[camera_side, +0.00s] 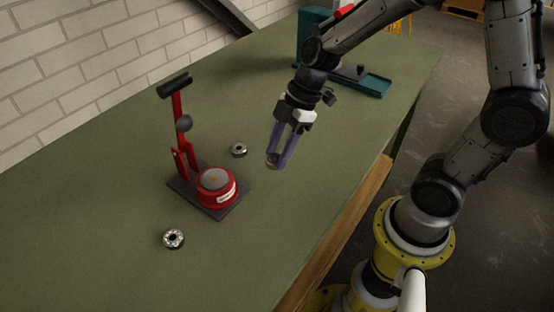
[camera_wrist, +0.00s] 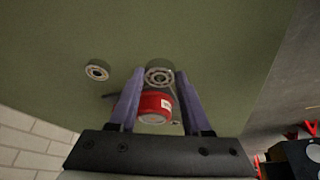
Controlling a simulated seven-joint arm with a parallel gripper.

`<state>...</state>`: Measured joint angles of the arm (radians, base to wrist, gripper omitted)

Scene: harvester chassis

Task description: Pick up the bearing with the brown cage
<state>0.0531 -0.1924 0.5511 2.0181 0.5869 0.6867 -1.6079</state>
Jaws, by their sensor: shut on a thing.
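My gripper (camera_side: 277,160) is shut on a bearing with its fingertips pointing down, right of the red press. In the wrist view the held bearing (camera_wrist: 159,77) sits between the two purple fingers, its ring of balls facing the camera. In the side view the fingers mostly hide it. Its cage colour is hard to tell, and so is its height over the table. One bearing (camera_side: 238,150) lies flat behind the press, and another bearing (camera_side: 173,239) lies in front of it. The wrist view shows one loose bearing (camera_wrist: 97,70) left of the fingers.
The red press (camera_side: 216,188) with an upright lever stands on a dark base mid-table; it also shows between the fingers in the wrist view (camera_wrist: 155,106). A teal machine (camera_side: 366,82) stands at the far end. The green table (camera_side: 80,235) is otherwise largely clear.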

